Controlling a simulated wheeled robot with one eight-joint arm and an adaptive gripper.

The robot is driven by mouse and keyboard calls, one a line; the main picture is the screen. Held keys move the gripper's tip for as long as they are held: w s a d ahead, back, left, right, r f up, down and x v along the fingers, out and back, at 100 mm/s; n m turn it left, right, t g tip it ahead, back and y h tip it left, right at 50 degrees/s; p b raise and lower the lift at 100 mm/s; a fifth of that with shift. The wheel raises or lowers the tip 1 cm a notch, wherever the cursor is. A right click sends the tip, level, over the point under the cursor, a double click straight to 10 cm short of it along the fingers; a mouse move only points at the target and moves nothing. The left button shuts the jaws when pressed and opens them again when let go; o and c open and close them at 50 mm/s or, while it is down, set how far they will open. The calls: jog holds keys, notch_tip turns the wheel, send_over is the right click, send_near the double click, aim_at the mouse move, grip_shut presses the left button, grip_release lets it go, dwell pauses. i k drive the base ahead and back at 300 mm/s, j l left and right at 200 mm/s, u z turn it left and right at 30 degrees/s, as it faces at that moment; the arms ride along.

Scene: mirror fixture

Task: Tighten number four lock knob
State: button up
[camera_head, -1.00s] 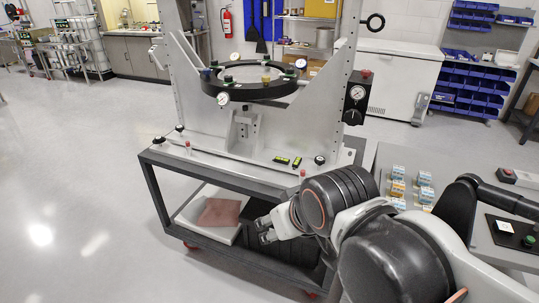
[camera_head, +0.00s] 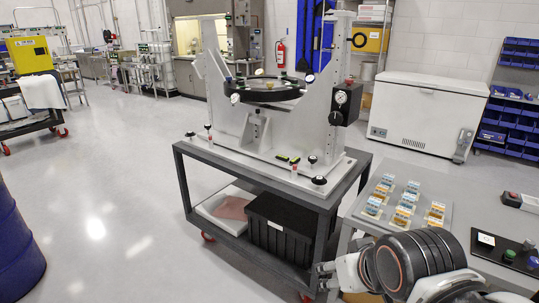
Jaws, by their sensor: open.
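The mirror fixture (camera_head: 262,150) stands on a grey cart (camera_head: 262,178). Its dark ring (camera_head: 268,91) is held between two pale uprights. Small black knobs sit on the base plate: one at the front right corner (camera_head: 319,181), one behind it (camera_head: 312,159), and one at the left end (camera_head: 190,134). Their numbers are too small to read, so I cannot tell which is number four. My gripper (camera_head: 325,276) is open and empty at the lower right, low beside the cart's right front leg and apart from the knobs.
A grey table (camera_head: 415,177) with several small blue and orange items stands right of the cart. A black crate (camera_head: 281,230) lies on the cart's lower shelf. A blue drum (camera_head: 16,240) stands at the far left. The floor left of the cart is open.

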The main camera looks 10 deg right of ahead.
aim_at(318, 180)
jog(key=i+j, duration=0.5)
jog(key=i+j+u, duration=0.15)
jog(key=i+j, duration=0.35)
jog(key=i, duration=0.15)
jog(key=k+l, duration=0.15)
